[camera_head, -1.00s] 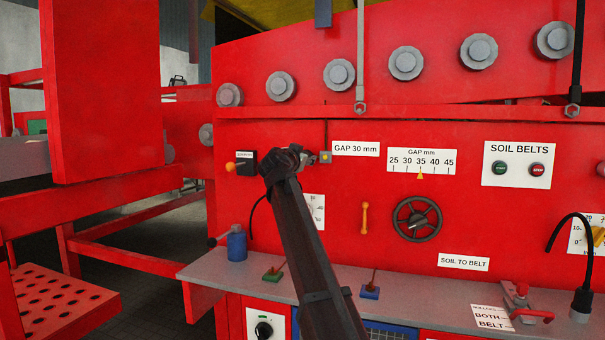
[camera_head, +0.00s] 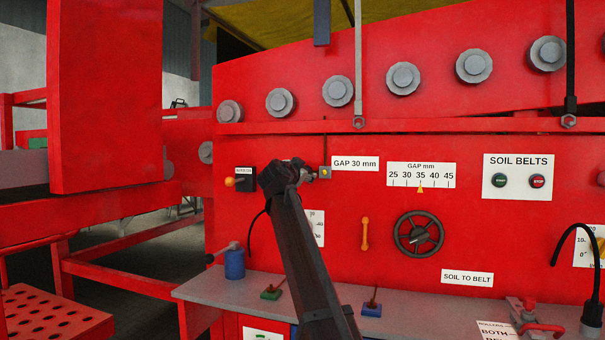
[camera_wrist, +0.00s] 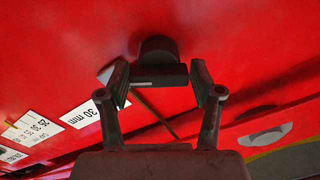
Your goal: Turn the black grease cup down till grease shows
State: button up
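The black grease cup (camera_wrist: 157,48) shows in the wrist view as a dark round body against the red panel, with a wider dark bar-like part nearer the camera that bears a pale mark. In the head view my gripper (camera_head: 304,174) is at the red panel, left of the GAP 30 mm label, and hides the cup. I cannot make out any grease.
A small grey plate with a yellow dot (camera_head: 325,172) is just right of my gripper, a thin rod rising above it. A lever with an orange knob (camera_head: 230,181) is to the left. A handwheel (camera_head: 419,234) and a grey ledge (camera_head: 420,287) are lower right.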

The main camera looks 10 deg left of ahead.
dwell(0.3)
jog(key=v, duration=1.2)
dwell(0.3)
